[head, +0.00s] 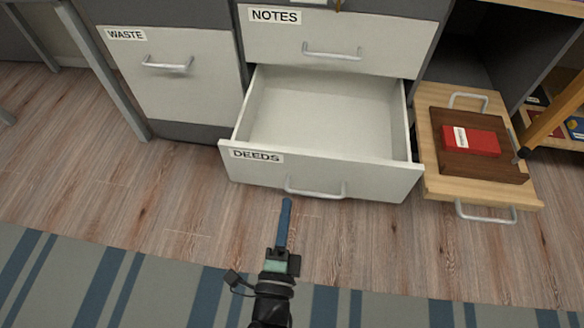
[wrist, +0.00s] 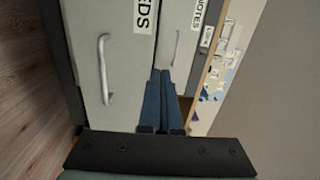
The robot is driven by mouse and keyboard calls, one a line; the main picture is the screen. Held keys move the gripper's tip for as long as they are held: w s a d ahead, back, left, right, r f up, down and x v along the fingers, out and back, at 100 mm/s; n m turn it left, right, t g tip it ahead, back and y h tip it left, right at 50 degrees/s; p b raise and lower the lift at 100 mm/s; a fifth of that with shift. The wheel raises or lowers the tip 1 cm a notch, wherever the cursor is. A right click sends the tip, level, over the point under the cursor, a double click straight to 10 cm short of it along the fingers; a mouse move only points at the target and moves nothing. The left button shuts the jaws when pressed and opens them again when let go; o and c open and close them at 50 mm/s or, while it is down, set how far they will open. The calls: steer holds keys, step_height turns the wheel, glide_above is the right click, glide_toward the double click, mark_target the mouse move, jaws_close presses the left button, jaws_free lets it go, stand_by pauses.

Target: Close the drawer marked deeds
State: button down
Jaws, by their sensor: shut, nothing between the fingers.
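The deeds drawer (head: 318,172) is pulled well out of the cabinet and looks empty inside. Its front has a DEEDS label at the left and a metal bar handle. In the wrist view the deeds drawer front (wrist: 122,75) stands at the left with its handle, the picture turned sideways. My gripper (head: 286,204) is shut and empty, its blue fingers just in front of the drawer front near the left end of the handle. In the wrist view my gripper (wrist: 163,75) points toward the fronts; whether it touches is unclear.
The notes drawer (head: 335,42) above and the waste front (head: 180,88) at the left are shut. At the right, a pulled-out wooden board (head: 435,187) with a handle bears a brown board (head: 455,165) and a red box (head: 478,142). The wooden floor in front is clear, with a striped rug nearer me.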

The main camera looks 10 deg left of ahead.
steer(key=s, duration=0.2)
steer(key=b, duration=0.4)
glide_toward(300, 157)
steer(key=shift+m, duration=0.4)
steer(key=w, duration=0.6)
steer(key=shift+w+r, duration=0.15)
steer(key=shift+w, duration=0.2)
steer(key=shift+w+r, duration=0.1)
steer(key=shift+w, duration=0.05)
